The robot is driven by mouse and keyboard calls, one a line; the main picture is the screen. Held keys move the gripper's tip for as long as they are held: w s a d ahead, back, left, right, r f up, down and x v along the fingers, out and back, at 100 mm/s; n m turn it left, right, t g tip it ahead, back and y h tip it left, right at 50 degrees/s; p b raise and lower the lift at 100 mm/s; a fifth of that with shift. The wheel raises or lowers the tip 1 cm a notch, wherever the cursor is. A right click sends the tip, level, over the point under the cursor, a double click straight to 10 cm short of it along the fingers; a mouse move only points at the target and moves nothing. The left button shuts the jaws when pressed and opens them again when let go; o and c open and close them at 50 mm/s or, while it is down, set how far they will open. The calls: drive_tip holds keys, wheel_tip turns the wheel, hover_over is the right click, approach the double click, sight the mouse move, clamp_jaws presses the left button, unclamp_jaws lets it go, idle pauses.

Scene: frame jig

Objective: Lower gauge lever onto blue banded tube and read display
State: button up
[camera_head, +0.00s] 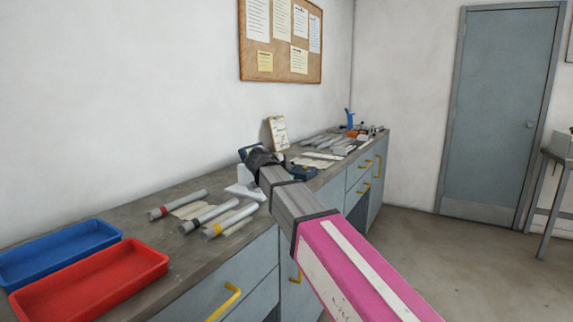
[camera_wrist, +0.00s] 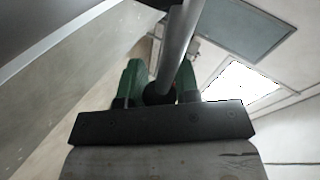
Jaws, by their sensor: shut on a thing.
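My gripper (camera_wrist: 158,88) has green fingers, shut on the dark round end of a grey metal rod (camera_wrist: 178,45) that runs up the wrist view. The rod looks like the gauge lever. In the head view my gripper (camera_head: 262,160) is over the bench by a white block (camera_head: 243,191), perhaps part of the gauge, and mostly hidden behind my arm. I cannot make out a display reading.
A blue tray (camera_head: 100,228) and a red tray (camera_head: 155,262) sit at the bench's near left. A dark blue box (camera_head: 304,173), a small notepad (camera_head: 278,132) and several grey parts lie farther along.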

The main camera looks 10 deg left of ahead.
drive_tip(key=shift+o, duration=0.6)
drive_tip(key=shift+f, duration=0.75)
drive_tip(key=o, duration=0.5)
drive_tip(key=shift+a+f, duration=0.1)
drive_tip(key=shift+f, duration=0.5)
drive_tip(key=shift+c, duration=0.2)
drive_tip(key=shift+o, duration=0.6)
drive_tip(key=v, duration=1.1)
